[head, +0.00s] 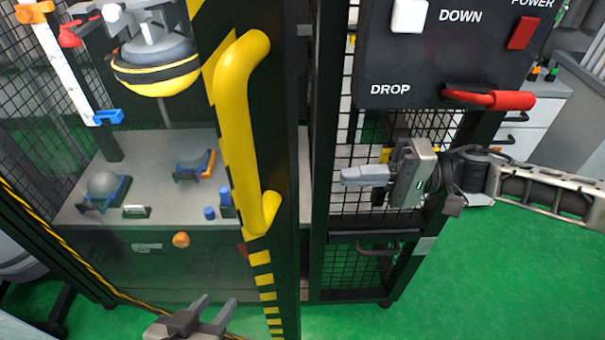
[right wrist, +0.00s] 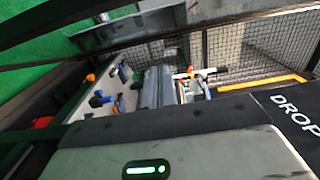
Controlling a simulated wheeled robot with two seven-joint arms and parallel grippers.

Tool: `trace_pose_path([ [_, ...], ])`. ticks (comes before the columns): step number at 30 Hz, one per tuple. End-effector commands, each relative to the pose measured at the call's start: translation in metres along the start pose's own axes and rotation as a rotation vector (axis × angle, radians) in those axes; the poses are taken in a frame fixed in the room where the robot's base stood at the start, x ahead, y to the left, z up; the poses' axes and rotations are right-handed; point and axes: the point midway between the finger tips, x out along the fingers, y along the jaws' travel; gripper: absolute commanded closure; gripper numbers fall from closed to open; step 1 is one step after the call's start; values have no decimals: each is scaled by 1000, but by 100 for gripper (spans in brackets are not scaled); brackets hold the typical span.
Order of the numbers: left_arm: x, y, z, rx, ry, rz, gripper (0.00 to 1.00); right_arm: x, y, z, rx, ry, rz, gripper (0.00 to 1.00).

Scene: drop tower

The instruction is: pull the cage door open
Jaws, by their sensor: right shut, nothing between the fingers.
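The cage door's upright edge (head: 285,200) is black with a yellow-and-black striped band and carries a thick yellow bar handle (head: 238,130). A narrow strip of the inside shows between this edge and the black post to its right; I cannot tell whether the door is ajar. My right gripper (head: 346,176) is shut and empty, to the right of the handle and apart from it, in front of the mesh panel. Its grey fingers point left; they also show in the right wrist view (right wrist: 157,88). My left gripper (head: 213,308) is open and empty, low in front of the cage.
A black control box (head: 440,60) with a red lever (head: 505,100) hangs above my right gripper. Inside stand a grey table (head: 150,160) with blue-based fixtures and a hanging yellow-and-black drop head (head: 157,75). Green floor (head: 500,270) is clear at right.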

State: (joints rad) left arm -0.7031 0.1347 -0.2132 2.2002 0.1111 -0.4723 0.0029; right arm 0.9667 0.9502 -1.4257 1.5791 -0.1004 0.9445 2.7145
Motion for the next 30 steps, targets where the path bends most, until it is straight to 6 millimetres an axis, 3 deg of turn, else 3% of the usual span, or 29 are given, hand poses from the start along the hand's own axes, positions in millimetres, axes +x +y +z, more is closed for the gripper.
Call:
trace_pose_path([
  [6, 0, 0, -1, -2, 1, 1, 64, 48, -1, 1, -1, -4, -2, 100],
  [12, 0, 0, -2, -2, 2, 0, 64, 77, 0, 1, -1, -3, -1, 100],
  [18, 0, 0, -3, -1, 5, 0, 64, 87, 0, 0, 0, -1, 0, 100],
  [30, 0, 0, -5, 0, 7, 0, 64, 88, 0, 1, 0, 3, 0, 100],
])
